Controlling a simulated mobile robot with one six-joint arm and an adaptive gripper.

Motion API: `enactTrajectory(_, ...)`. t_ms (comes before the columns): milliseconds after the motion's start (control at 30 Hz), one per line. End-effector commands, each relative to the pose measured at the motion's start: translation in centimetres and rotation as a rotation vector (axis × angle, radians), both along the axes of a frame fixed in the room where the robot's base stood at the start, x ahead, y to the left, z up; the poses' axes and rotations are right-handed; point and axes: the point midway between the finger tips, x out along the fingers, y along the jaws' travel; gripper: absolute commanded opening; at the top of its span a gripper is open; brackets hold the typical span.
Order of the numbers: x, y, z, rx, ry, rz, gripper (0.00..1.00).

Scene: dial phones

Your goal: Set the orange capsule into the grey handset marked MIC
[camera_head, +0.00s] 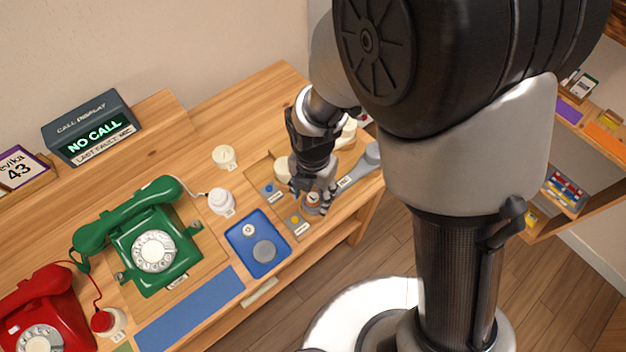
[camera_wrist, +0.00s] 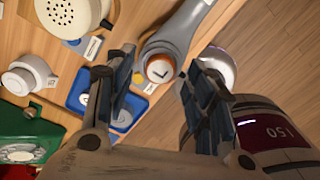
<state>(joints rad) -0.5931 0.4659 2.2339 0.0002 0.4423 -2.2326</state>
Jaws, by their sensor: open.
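The grey handset (camera_head: 372,156) lies near the table's front right, with a label reading something like MIC (camera_head: 344,182) beside it. In the wrist view the handset (camera_wrist: 184,32) runs from the top down to a round cup end. The orange capsule (camera_wrist: 159,69), an orange-rimmed disc with a white face and dark check-like mark, appears to sit in that cup; its exact seating cannot be told. It also shows in the head view (camera_head: 313,197). My gripper (camera_wrist: 158,90) is open, its fingers apart on either side of the cup end; in the head view (camera_head: 308,202) it points down there.
A blue tray (camera_head: 241,232) holding a grey disc stands left of my gripper. A green phone (camera_head: 150,238), a red phone (camera_head: 42,300) and a white cup-like piece (camera_head: 221,201) stand farther left. The call display (camera_head: 92,128) reads NO CALL. The table's front edge is close.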

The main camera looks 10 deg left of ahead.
Motion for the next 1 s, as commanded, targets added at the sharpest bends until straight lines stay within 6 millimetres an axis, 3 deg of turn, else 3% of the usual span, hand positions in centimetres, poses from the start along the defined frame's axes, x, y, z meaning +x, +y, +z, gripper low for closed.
enactTrajectory(300,0.2,0.1,6.6,0.004,-0.007,0.0,0.5)
enactTrajectory(500,0.1,0.1,9.9,0.003,-0.004,0.0,0.5)
enactTrajectory(700,0.0,0.0,11.1,0.001,-0.001,0.0,0.5)
enactTrajectory(1000,0.0,0.0,11.2,0.0,0.0,0.0,0.5)
